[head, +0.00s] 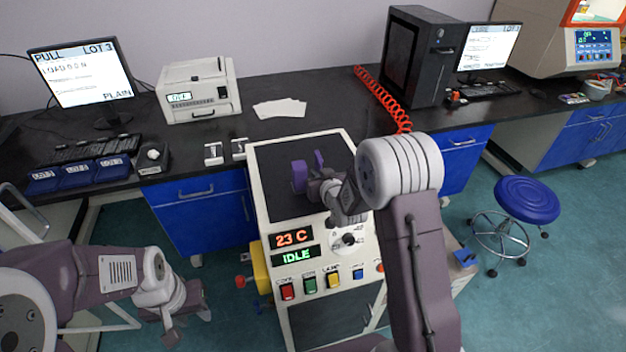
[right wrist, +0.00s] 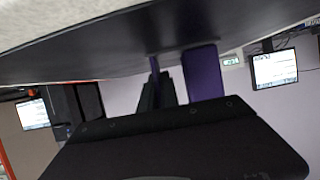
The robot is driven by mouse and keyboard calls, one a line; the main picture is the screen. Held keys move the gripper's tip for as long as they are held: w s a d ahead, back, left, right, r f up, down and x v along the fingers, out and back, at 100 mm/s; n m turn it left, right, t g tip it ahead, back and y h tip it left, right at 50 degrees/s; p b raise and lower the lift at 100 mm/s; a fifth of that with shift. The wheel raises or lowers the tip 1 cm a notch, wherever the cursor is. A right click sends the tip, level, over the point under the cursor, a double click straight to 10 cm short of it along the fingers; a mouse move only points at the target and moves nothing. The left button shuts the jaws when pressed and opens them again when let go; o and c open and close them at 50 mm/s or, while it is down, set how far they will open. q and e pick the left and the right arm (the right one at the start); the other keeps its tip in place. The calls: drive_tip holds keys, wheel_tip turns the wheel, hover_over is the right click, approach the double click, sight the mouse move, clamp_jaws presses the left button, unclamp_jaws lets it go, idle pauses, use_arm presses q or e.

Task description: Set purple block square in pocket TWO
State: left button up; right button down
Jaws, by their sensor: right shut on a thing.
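My right gripper (head: 318,186) is over the black top of the white machine and is shut on the purple block (head: 299,176). A second, thinner purple part (head: 318,160) stands close to its right; I cannot tell if the two are joined. In the right wrist view the wide purple part (right wrist: 203,72) and a narrow one (right wrist: 153,62) show close to the black machine top. The grip itself is partly hidden. No label reading TWO is legible, and I cannot make out a pocket. My left gripper (head: 186,318) hangs low at the left, over the floor, away from the bench.
The machine's panel (head: 320,265) reads 23 C and IDLE. Behind stand a bench (head: 335,92) with three blue trays (head: 77,174), a white instrument (head: 198,90), papers (head: 280,108) and a black tower (head: 420,60). A blue stool (head: 526,200) stands right. My right forearm covers the machine's right side.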

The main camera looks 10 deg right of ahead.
sight(321, 163)
drive_tip(key=shift+f, duration=0.1)
idle(0.3)
drive_tip(key=shift+r, duration=0.5)
drive_tip(key=r, duration=0.4)
drive_tip(key=shift+s+d, duration=0.35)
drive_tip(key=s+d+r+p, duration=0.1)
drive_tip(key=s+d+r, duration=0.5)
drive_tip(key=s, duration=0.2)
drive_tip(key=shift+s+d+p, duration=0.25)
drive_tip(key=shift+s+p, duration=0.05)
drive_tip(key=shift+p, duration=0.05)
